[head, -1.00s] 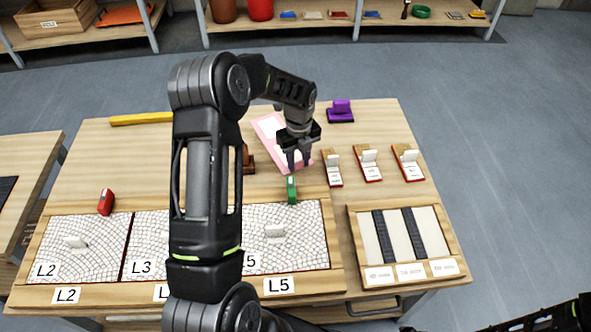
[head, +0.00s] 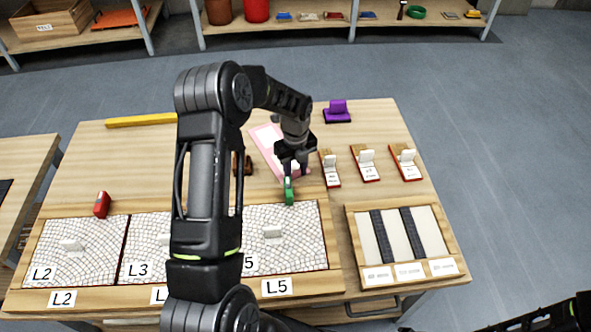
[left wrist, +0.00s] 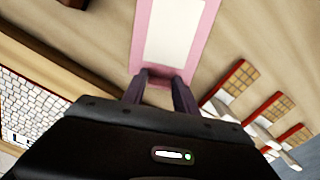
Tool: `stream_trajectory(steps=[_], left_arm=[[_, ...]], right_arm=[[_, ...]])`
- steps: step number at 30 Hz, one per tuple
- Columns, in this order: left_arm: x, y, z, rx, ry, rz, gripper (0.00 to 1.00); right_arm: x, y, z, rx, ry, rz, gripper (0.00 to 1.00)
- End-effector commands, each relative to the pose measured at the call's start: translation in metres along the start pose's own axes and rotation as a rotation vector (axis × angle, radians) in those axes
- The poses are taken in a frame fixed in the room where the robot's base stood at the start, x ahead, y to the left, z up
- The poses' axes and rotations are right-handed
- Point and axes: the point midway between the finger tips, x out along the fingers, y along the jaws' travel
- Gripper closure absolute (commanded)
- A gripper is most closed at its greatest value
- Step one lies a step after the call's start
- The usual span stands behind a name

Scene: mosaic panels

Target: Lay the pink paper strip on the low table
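A pink strip with a white middle (head: 268,136) lies flat on the wooden worktable (head: 90,160), behind the mosaic panels. It also shows in the left wrist view (left wrist: 176,35), running away from my fingers. My left gripper (head: 294,168) points down at the strip's near end. In the left wrist view its two fingers (left wrist: 165,78) stand apart, with the strip's pink end edge between and just beyond them. I cannot tell whether they touch it. My right gripper is out of view. Another wooden table (head: 25,160) shows at the left; I cannot tell whether it is the low table.
A green block (head: 289,190) stands just in front of my left gripper. Several card holders (head: 365,164) stand to its right, and a purple block (head: 338,112) behind. A tray with dark strips (head: 350,240) lies front right. My left arm hides part of the panels.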

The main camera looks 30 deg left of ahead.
Motion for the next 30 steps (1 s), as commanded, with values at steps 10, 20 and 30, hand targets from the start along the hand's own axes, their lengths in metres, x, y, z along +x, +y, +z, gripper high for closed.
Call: stream_trajectory(steps=[10,20,30], left_arm=[[-0.001,0.0,0.0,0.0,0.0,0.0,0.47],[-0.017,0.0,0.001,0.0,-0.001,-0.002,0.47],[-0.084,-0.001,0.001,0.0,-0.002,-0.003,0.47]], right_arm=[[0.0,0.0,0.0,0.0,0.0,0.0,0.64],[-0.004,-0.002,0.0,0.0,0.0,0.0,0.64],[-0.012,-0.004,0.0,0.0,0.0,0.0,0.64]])
